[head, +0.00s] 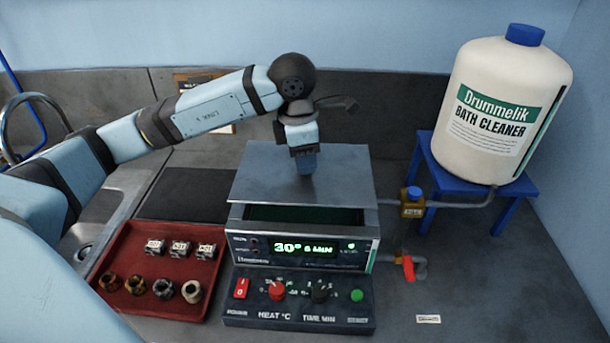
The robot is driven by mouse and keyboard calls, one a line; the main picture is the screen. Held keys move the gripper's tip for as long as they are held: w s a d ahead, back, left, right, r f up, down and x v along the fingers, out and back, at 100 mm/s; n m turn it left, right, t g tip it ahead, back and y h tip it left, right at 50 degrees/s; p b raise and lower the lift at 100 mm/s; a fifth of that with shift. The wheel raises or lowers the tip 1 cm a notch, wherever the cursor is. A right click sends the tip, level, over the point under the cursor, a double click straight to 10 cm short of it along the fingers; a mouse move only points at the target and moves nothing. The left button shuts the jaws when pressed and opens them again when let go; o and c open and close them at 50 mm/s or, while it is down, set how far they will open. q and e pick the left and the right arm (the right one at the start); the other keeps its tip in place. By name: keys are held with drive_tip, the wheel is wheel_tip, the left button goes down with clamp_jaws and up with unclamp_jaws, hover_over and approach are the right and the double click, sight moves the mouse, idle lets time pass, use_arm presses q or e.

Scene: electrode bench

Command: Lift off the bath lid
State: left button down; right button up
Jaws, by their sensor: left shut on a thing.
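The bath lid (259,185) is a flat grey plate above the bath (300,252), a grey box with a lit green display reading 30° and 6 MIN. My left gripper (305,165) points down at the middle of the lid and is shut on it; the jaws hide the spot they hold. A dark green strip of the bath's opening shows below the lid's front edge. I cannot tell whether the lid's back edge touches the bath. My right gripper is not in view.
A red tray (206,252) with several nuts and small labelled blocks stands left of the bath. A dark mat (185,194) lies behind it. A control panel (298,312) is in front. A cleaner jug (490,155) on a blue stand, piping and a red-handled valve (408,267) are right.

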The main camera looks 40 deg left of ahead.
use_arm(q)
wheel_tip(320, 180, up, 17)
drive_tip(key=p, duration=0.2)
drive_tip(key=shift+r, duration=0.2)
idle(0.4)
